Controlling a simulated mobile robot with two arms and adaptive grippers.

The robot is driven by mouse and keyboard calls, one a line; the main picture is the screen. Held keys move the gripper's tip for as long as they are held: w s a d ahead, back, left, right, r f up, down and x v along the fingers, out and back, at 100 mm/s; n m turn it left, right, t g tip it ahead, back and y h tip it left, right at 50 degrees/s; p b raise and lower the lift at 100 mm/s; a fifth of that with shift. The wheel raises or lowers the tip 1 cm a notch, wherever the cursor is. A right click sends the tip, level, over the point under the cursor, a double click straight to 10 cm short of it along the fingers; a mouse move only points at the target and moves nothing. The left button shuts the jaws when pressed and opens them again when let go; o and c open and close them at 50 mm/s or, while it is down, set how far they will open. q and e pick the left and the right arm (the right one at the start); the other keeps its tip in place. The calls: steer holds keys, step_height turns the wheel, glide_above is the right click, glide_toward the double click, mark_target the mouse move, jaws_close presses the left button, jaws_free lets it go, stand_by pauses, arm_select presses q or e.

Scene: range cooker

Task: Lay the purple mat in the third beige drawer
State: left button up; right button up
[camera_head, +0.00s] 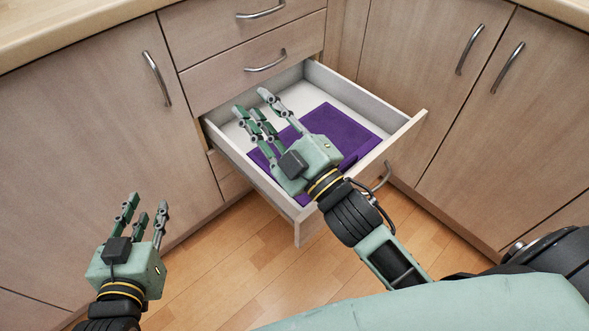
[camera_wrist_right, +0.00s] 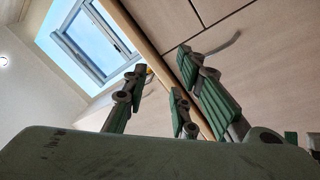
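The purple mat (camera_head: 342,132) lies flat on the floor of the open drawer (camera_head: 345,82), the third one down in the beige cabinet. My right gripper (camera_head: 256,108) is above the mat and the drawer, its fingers spread and pointing to the drawer's back left. It is open with nothing between the fingers, and its palm hides part of the mat. The right wrist view shows the same open, empty fingers (camera_wrist_right: 165,100). My left gripper (camera_head: 143,213) is open and empty, low in front of the left cabinet door, apart from the drawer.
Two shut drawers with metal handles (camera_head: 266,62) are above the open one. The open drawer's front panel (camera_head: 400,140) sticks out over the wooden floor (camera_head: 250,250). Shut cabinet doors stand left (camera_head: 90,130) and right (camera_head: 440,90). A countertop (camera_head: 60,25) runs along the top left.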

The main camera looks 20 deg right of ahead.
steer(key=s+d+f+m+g+h, duration=0.2)
steer(key=f+m, duration=0.3)
steer(key=f, duration=0.1)
steer(key=s+d+f+m+g+h, duration=0.1)
steer(key=s+f+m+g+h, duration=0.1)
steer(key=f+m, duration=0.3)
step_height(320, 180, down, 2)
steer(key=shift+s+d+m+g, duration=0.3)
steer(key=shift+s+d+g, duration=0.1)
steer(key=shift+s+g, duration=0.4)
